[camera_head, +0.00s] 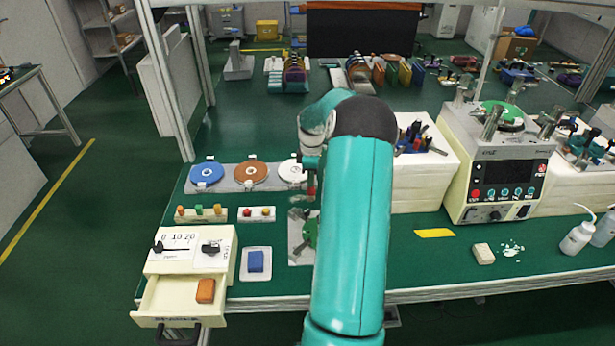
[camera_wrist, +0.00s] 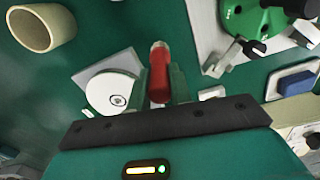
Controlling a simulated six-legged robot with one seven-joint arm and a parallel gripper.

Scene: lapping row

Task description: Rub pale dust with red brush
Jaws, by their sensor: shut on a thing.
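The red brush (camera_wrist: 159,82) stands between the fingers of my gripper (camera_wrist: 162,88) in the wrist view, and they are shut on its red handle. Its pale, metallic end points away from the palm. In the head view, a small red part of the brush (camera_head: 311,184) shows below my gripper (camera_head: 312,168), beside my teal arm, which hides much of that area. The pale dust (camera_head: 512,248) is a scatter of white specks on the green bench at the right, well apart from the brush.
A cream block (camera_head: 484,254) lies just left of the dust, with a yellow strip (camera_head: 434,233) farther left. A lapping machine (camera_head: 500,165) stands behind them, and a wash bottle (camera_head: 578,236) at right. An open drawer (camera_head: 178,299) holds an orange block (camera_head: 206,291).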

